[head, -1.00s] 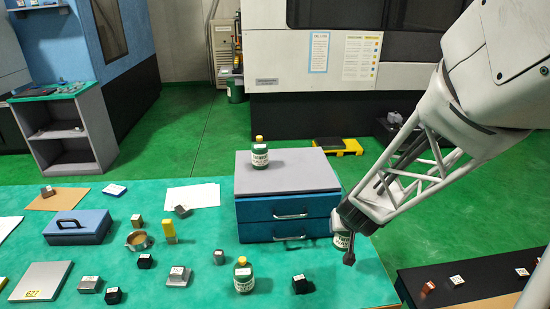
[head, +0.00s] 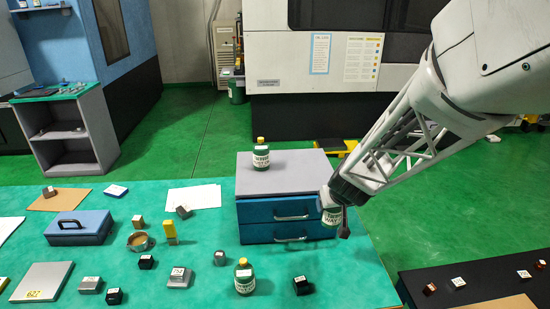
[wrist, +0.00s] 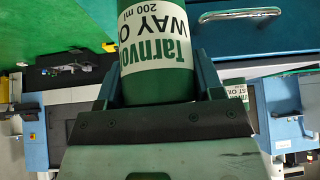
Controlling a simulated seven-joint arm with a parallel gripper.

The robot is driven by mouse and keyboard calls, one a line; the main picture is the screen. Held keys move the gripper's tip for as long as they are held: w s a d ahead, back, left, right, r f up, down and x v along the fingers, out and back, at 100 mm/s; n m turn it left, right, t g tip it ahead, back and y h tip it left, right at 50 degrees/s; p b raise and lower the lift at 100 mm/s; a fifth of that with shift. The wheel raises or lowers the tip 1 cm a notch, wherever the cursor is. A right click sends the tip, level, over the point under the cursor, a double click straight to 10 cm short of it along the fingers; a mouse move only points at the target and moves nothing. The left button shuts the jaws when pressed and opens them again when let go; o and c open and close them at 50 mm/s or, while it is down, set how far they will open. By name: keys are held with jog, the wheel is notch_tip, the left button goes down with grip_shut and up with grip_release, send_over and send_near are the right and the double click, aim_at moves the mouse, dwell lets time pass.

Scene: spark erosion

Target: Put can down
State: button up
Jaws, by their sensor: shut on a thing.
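My gripper (head: 338,207) is shut on a green can (head: 331,217) with a white label, in front of the right side of the blue drawer unit. In the wrist view the held can (wrist: 157,50) fills the top middle between the fingers, its label reading "Tarnvo" and "200 ml". In the head view my gripper partly covers the can, and I cannot tell whether its base touches the table.
A similar bottle (head: 261,154) stands on the blue drawer unit (head: 277,234), another (head: 244,277) on the green table (head: 210,285) in front. Small blocks (head: 180,277) and a black block (head: 302,285) lie nearby. A dark bench (head: 440,277) is at the right.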

jog(key=w+a+r+n+y, duration=0.1)
jog(key=w+a+r+n, duration=0.25)
jog(key=w+r, duration=0.3)
jog(key=w+m, duration=0.1)
jog(key=w, duration=0.4)
jog(key=w+m, duration=0.1)
jog(key=w, duration=0.5)
jog(key=w+a+r+m+h, duration=0.1)
jog(key=w, duration=0.5)
jog(key=shift+w+r+m, duration=0.1)
jog(key=shift+m, duration=0.25)
jog(key=shift+w+d+m+h, duration=0.15)
jog(key=shift+w+m+h, duration=0.2)
jog(key=shift+w, duration=1.3)
jog(key=s+a+r+n+y, duration=0.1)
jog(key=s+a+r+n, duration=0.1)
jog(key=s, duration=1.8)
jog(key=shift+s+r+n+y, duration=0.2)
jog(key=shift+s+n+y, duration=0.05)
jog(key=shift+n+y, duration=0.1)
jog(key=shift+a, duration=0.1)
jog(key=shift+w, duration=0.1)
jog(key=w+f, duration=0.1)
jog(key=w, duration=1.5)
jog(key=shift+a+f, duration=0.2)
jog(key=shift+a, duration=0.05)
